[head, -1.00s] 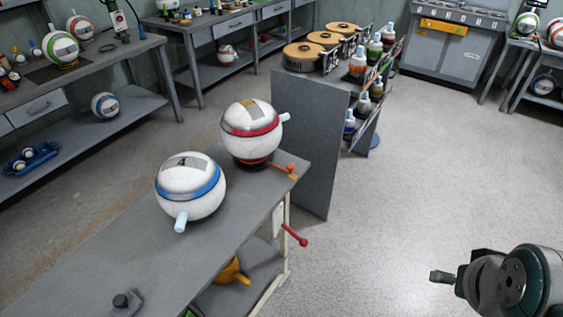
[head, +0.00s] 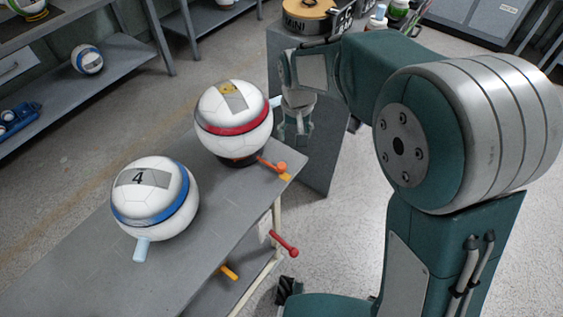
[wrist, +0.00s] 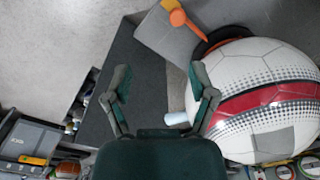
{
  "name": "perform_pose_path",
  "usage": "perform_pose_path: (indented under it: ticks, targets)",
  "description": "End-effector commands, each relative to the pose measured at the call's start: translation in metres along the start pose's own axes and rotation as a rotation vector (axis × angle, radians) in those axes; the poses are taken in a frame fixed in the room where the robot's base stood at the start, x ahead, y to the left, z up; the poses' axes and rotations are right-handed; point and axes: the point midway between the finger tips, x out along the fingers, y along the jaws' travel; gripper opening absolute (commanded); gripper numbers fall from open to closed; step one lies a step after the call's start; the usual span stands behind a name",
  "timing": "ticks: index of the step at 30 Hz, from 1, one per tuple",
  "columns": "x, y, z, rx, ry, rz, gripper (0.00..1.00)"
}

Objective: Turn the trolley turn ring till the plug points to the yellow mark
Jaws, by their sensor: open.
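The ball with a red band (head: 233,118) stands on a dark and orange turn ring (head: 238,160) at the trolley (head: 215,205) corner. An orange-knobbed handle (head: 272,165) sticks out from the ring towards the yellow mark (head: 286,177). The ball's pale blue plug (head: 276,102) points right, away from the mark. My gripper (head: 293,130) is open beside the ball's right side. In the wrist view, the plug (wrist: 176,118) shows between the fingers of my gripper (wrist: 162,85), nearer the right finger; contact cannot be told. The handle (wrist: 180,18) is beyond the fingers.
A blue-banded ball (head: 155,198) with its own plug stands on the same trolley. A red-knobbed lever (head: 284,244) juts from the trolley's side. A grey cabinet (head: 315,165) stands close behind my gripper. Open floor lies to the right.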

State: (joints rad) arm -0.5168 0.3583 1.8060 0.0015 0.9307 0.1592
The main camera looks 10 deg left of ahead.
Motion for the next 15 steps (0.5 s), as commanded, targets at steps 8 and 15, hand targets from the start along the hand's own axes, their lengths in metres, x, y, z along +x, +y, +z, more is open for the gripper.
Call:
perform_pose_path:
  ticks: [8, 15]
  targets:
    - [0.038, -0.030, -0.013, -0.038, -0.047, 0.007, 0.73]
    - [0.071, -0.029, -0.011, -0.037, -0.050, 0.008, 0.73]
